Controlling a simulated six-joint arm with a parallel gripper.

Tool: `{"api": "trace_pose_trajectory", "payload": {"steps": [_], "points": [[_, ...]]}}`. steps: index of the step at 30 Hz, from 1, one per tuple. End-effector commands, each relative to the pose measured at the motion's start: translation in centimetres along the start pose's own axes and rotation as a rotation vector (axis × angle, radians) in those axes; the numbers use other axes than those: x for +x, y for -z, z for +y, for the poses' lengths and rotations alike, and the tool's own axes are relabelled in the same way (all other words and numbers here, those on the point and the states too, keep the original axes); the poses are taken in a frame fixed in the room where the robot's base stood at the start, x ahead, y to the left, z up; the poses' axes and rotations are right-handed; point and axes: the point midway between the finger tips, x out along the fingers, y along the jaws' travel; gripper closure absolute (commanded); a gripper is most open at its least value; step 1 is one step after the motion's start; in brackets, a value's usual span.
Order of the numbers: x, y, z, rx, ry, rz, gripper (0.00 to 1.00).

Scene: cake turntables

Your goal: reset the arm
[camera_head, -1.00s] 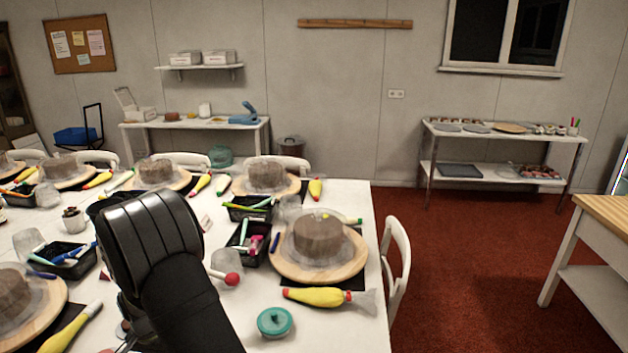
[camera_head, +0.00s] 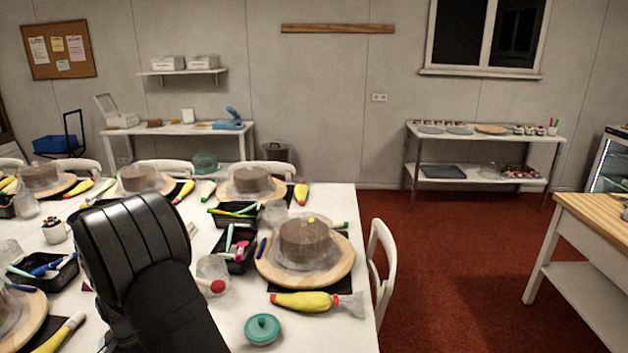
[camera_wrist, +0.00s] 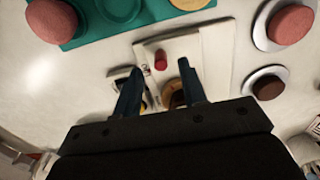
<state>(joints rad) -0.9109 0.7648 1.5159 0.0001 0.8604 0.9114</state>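In the wrist view my gripper (camera_wrist: 160,84) has two dark fingers standing well apart. I see nothing clamped between them. Below them is a pale board or tray (camera_wrist: 217,45) with a small red piece (camera_wrist: 160,60) and a round brown-yellow item (camera_wrist: 177,94), partly hidden by a finger. In the head view my dark arm rises over the white table's near left; the gripper end is not visible there.
The white table (camera_head: 225,330) holds domed cakes on wooden turntables (camera_head: 340,268), black trays (camera_head: 232,262), a yellow piping bag (camera_head: 302,301) and a teal lid (camera_head: 262,329). A white chair (camera_head: 383,265) stands at its right. The red floor (camera_head: 450,270) is clear.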

Motion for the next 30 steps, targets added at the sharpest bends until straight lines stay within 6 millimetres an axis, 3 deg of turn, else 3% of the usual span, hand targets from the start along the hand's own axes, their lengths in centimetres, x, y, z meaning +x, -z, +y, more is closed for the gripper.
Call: {"api": "trace_pose_trajectory", "payload": {"steps": [6,17,24,30], "points": [[-4.5,0.0,-0.1,-0.001,0.004,0.003,0.62],[3.2,-0.1,0.1,-0.001,-0.004,-0.003,0.62],[2.8,4.5,0.0,0.002,0.0,0.0,0.62],[2.8,5.6,0.0,-0.001,0.0,0.0,0.62]]}}
